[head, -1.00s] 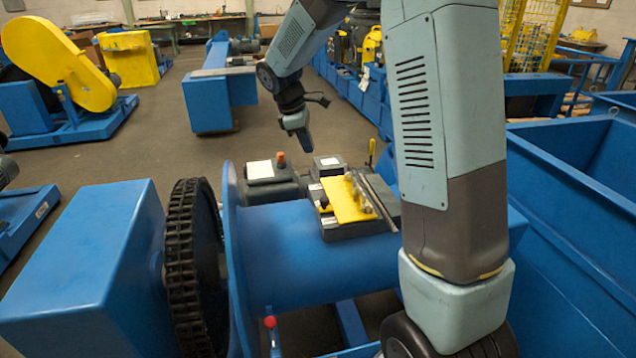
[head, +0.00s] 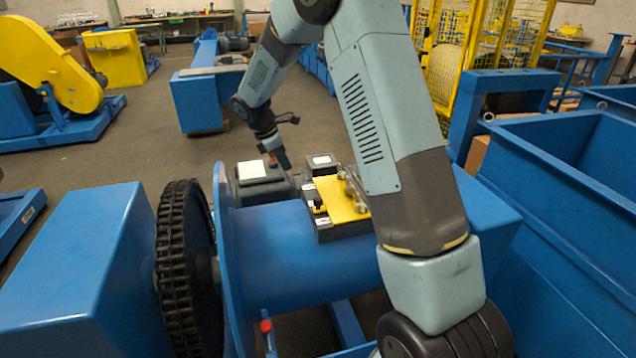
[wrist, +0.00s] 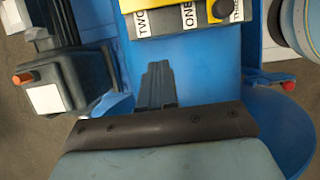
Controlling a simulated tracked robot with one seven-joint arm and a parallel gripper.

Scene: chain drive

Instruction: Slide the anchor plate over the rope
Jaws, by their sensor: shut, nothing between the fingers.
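A yellow plate (head: 341,200) lies on a dark block (head: 324,230) on top of the blue drum (head: 275,255). I cannot tell whether it is the anchor plate, and I cannot make out a rope. Metal fittings and a small knob sit on the plate. In the wrist view the yellow plate (wrist: 164,14) shows at the top edge, above the block's labels ONE and TWO. My gripper (head: 284,164) is shut and empty, behind the drum and left of the plate, apart from it. It also shows in the wrist view (wrist: 158,70), over the blue drum.
A dark box with a white label (head: 256,169) and orange cap stands close to my gripper. A black chain wheel (head: 183,265) and blue housing (head: 75,270) are at left. A red-tipped lever (head: 266,327) stands in front. A blue bin (head: 590,190) fills the right side.

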